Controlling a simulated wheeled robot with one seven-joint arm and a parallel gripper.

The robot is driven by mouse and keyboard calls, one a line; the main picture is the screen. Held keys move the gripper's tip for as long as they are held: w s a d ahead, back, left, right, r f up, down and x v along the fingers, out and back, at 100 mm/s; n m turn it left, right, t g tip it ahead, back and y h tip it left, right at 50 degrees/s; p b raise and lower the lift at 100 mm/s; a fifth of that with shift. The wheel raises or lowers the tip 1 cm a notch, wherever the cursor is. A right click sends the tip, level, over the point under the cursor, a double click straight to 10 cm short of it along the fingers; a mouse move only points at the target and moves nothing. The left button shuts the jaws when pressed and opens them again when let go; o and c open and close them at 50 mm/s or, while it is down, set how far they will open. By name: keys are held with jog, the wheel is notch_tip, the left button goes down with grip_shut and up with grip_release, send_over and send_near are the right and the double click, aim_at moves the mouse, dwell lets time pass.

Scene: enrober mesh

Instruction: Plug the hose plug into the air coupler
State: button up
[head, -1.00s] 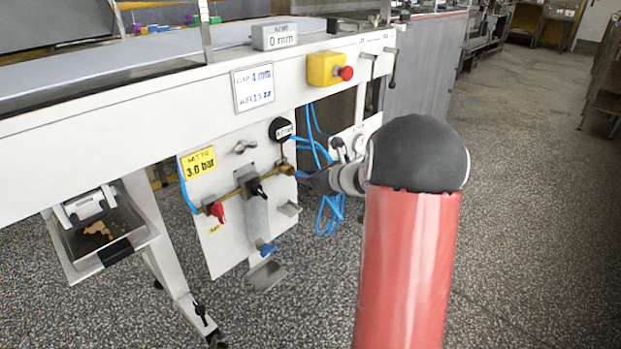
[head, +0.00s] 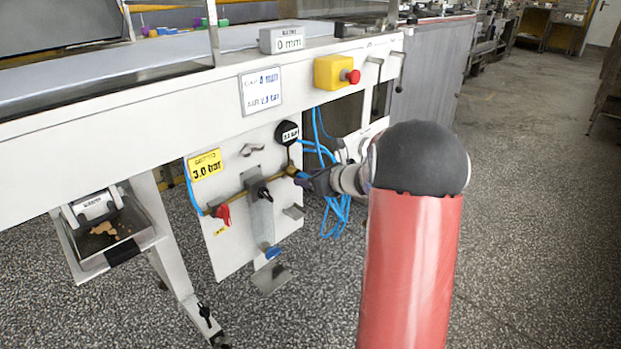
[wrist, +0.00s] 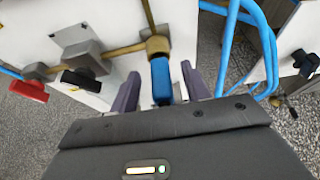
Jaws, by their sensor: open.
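The blue hose plug (wrist: 161,82) lies in line with the brass air coupler (wrist: 158,46) in the wrist view, its far end meeting the brass collar; how deep it sits cannot be seen. My gripper (wrist: 160,75) has its two purple-grey fingers spread on either side of the plug, with a gap at each side. In the head view my gripper (head: 316,181) is at the right edge of the white valve panel, beside the brass fitting (head: 291,170). The plug is not clear there, and its rear end is hidden by the gripper body in the wrist view.
Blue hoses (wrist: 228,50) loop close to the right of my fingers. A red valve handle (wrist: 30,90) and black handle (wrist: 82,78) stand to the left. The white panel (head: 228,165) carries a gauge (head: 287,133). The floor (head: 530,200) at right is open.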

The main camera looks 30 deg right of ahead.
jog(key=v, duration=0.7)
jog(key=shift+s+d+r, duration=0.15)
jog(key=shift+s+r, duration=0.05)
jog(key=shift+s, duration=0.15)
jog(key=shift+c, duration=0.5)
